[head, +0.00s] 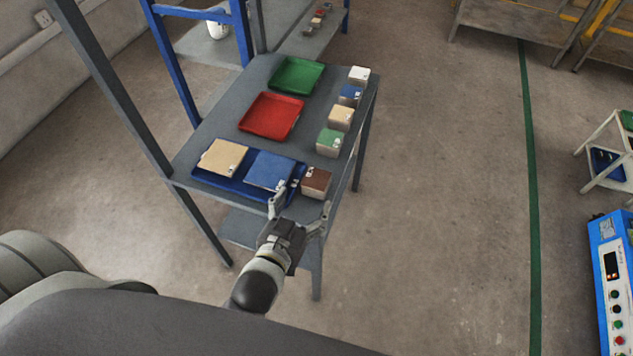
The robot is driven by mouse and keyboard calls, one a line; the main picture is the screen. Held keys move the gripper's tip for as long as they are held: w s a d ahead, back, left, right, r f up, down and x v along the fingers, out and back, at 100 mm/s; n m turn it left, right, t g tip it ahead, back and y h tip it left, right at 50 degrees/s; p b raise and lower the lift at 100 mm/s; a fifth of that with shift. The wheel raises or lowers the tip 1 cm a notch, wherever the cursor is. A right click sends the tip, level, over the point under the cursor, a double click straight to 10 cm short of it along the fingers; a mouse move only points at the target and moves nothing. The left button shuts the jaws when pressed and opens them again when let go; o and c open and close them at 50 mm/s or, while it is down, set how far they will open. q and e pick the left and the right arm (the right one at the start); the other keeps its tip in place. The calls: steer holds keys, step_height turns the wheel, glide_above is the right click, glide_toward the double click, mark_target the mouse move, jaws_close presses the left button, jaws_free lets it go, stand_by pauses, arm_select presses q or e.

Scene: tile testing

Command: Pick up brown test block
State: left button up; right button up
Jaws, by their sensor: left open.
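The brown test block (316,182) sits on the grey table (216,121) at its near right corner, just right of the blue tray. My left gripper (302,203) is open at the near edge of the table. Its two fingers are spread, one toward the left of the brown block and one toward its right, with the block just beyond the fingertips. I cannot tell whether a finger touches the block. My right gripper is not in view.
A blue tray (203,178) with a beige tile (222,157) and a blue tile (270,170) lies close left of the block. Behind stand green (329,143), beige (341,118), blue (350,95) and white (359,75) blocks. Red (271,116) and green (297,76) trays lie farther back.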

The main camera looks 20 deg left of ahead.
mark_target(316, 180)
arm_select(q)
steer(key=x, duration=0.4)
steer(key=shift+w+f, duration=0.1)
steer(key=shift+w, duration=0.3)
steer(key=shift+a+f+x, duration=0.1)
steer(key=shift+x, duration=0.75)
steer(key=shift+a+f+x, duration=0.1)
steer(key=shift+f+x, duration=0.05)
steer(key=shift+x, duration=0.75)
steer(key=shift+a+f+x, duration=0.1)
steer(key=shift+a+x, duration=0.05)
steer(key=shift+x, duration=0.7)
steer(key=shift+s, duration=0.1)
steer(key=shift+c, duration=0.4)
steer(key=c, duration=1.2)
steer(key=shift+r, duration=0.1)
steer(key=shift+c, duration=1.1)
steer(key=shift+r, duration=0.1)
